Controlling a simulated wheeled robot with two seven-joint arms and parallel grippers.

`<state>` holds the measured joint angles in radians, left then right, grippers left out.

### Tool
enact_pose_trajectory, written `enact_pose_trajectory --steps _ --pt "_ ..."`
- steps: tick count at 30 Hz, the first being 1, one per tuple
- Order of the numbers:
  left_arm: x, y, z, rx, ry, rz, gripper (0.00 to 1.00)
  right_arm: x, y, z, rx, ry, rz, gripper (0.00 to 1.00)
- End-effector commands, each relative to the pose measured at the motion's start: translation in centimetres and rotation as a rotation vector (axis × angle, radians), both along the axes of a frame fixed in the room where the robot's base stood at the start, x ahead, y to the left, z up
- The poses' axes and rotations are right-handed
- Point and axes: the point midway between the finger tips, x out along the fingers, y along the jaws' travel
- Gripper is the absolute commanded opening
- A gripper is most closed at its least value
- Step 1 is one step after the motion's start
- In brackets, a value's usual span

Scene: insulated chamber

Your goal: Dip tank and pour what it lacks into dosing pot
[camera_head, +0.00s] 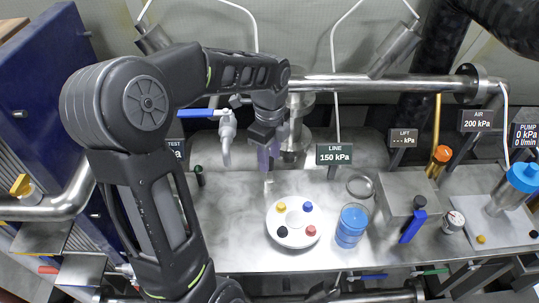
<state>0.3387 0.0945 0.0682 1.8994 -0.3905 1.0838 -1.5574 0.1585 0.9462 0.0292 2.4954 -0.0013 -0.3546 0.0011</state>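My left arm reaches in from the left. Its gripper (268,178) points down above the back of the steel worktop. A purplish piece (268,153) shows at the gripper; whether it is held is unclear. A round white dish (295,241) with yellow, blue, black and red knobs or bottles sits to the front right of the gripper. A clear beaker of blue liquid (352,228) stands right of the dish. No part is marked as the tank or dosing pot; an upright steel fitting (294,132) stands behind the gripper. My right gripper is not in view.
A steel pipe (370,83) crosses the back. A blue-handled valve (227,125) is left of the gripper. A ring (360,186) lies behind the beaker. A grey box (397,200) and blue-capped container (517,182) stand at right. The LINE sign (335,154) reads 150 kPa. The worktop's left front is clear.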

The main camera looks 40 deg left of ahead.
Motion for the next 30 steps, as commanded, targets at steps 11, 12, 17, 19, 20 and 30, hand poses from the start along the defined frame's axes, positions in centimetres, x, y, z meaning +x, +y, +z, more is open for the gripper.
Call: enact_pose_trajectory --steps 11,12,17,19,20,30 --pt "0.01 0.01 0.04 0.000 -0.001 0.000 0.06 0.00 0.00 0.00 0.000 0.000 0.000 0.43" --pt "0.01 0.01 0.04 0.000 -0.001 0.000 0.02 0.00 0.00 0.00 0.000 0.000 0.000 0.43" --pt "0.02 0.01 0.05 0.000 -0.001 0.000 0.00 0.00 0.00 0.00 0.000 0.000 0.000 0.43" --pt "0.02 0.01 0.05 0.000 -0.001 0.000 0.00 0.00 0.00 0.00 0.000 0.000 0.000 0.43" --pt "0.02 0.01 0.05 0.000 -0.001 0.000 0.00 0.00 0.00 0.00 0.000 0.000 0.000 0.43" --pt "0.02 0.01 0.06 0.000 -0.001 0.000 0.00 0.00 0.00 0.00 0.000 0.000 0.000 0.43"
